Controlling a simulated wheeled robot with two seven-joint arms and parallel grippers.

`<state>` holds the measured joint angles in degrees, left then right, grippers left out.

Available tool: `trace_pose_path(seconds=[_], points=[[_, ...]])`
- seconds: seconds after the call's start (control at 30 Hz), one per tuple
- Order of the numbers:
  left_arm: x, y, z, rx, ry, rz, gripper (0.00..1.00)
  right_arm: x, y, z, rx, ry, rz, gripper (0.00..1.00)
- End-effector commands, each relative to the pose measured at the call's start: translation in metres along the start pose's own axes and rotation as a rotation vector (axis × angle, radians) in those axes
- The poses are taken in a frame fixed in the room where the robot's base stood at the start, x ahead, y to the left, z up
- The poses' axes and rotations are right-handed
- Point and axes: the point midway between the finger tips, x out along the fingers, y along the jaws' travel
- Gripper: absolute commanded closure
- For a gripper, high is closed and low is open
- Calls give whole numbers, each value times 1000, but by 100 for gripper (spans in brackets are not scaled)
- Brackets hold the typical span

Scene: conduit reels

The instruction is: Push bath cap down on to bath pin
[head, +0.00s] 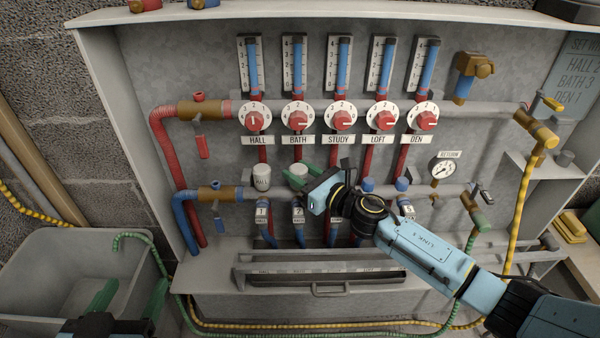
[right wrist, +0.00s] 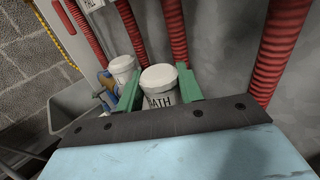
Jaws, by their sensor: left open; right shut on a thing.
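The white bath cap (head: 298,169) is on the lower manifold, below the BATH dial. In the right wrist view the bath cap (right wrist: 159,78) shows its top and part of its BATH lettering. My right gripper (right wrist: 158,92) is shut on it, one green finger on each side. In the head view my right gripper (head: 300,178) reaches it from the right. The bath pin is hidden, so I cannot tell how far down the cap sits. My left gripper (head: 128,300) is open and empty at the lower left, in front of the grey bin.
The hall cap (head: 261,177) stands just left of the bath cap. Blue pins show under LOFT (head: 367,185) and DEN (head: 402,184); my right arm hides the STUDY one. Red pipes (right wrist: 175,35) rise close behind. A grey bin (head: 40,262) stands at the left.

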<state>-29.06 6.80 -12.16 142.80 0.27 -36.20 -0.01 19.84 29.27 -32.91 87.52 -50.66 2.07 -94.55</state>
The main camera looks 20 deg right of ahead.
Motion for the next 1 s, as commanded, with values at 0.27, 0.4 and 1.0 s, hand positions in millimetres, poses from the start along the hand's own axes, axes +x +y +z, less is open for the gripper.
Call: trace_pose_path(seconds=[0.27,0.4,1.0], points=[[0,0,0,0,0,0,38,0,0,-3,1,5,0,53],[0,0,0,0,0,0,38,0,0,-3,1,4,0,38],[-2,0,-8,0,0,0,38,-44,1,-3,2,7,-1,38]])
